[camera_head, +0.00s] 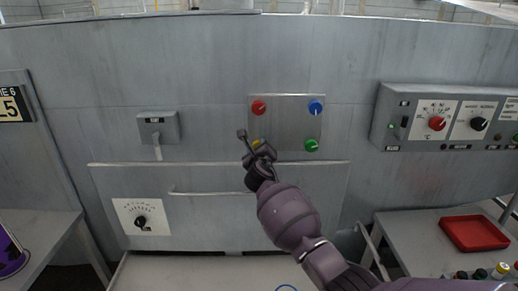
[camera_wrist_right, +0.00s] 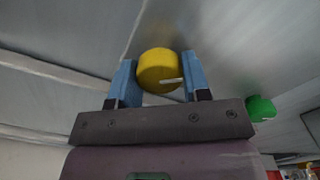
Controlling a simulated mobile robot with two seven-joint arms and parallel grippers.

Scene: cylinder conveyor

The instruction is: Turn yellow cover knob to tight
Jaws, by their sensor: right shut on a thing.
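The yellow knob (camera_wrist_right: 158,69) sits on a metal plate (camera_head: 285,122), at the plate's lower left. In the head view the yellow knob (camera_head: 257,143) is mostly hidden behind my right gripper (camera_head: 253,146). In the right wrist view my right gripper (camera_wrist_right: 158,80) has its blue fingers on both sides of the yellow knob and is shut on it. A light pointer mark shows on the knob, pointing right in the wrist view. The knob's label, if any, is not readable. My left gripper is not in view.
The plate also holds a red knob (camera_head: 258,107), a blue knob (camera_head: 316,107) and a green knob (camera_head: 312,145). A control box (camera_head: 445,118) is at right. A horizontal rail (camera_head: 120,164) runs below the plate. A red tray (camera_head: 473,233) lies at lower right.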

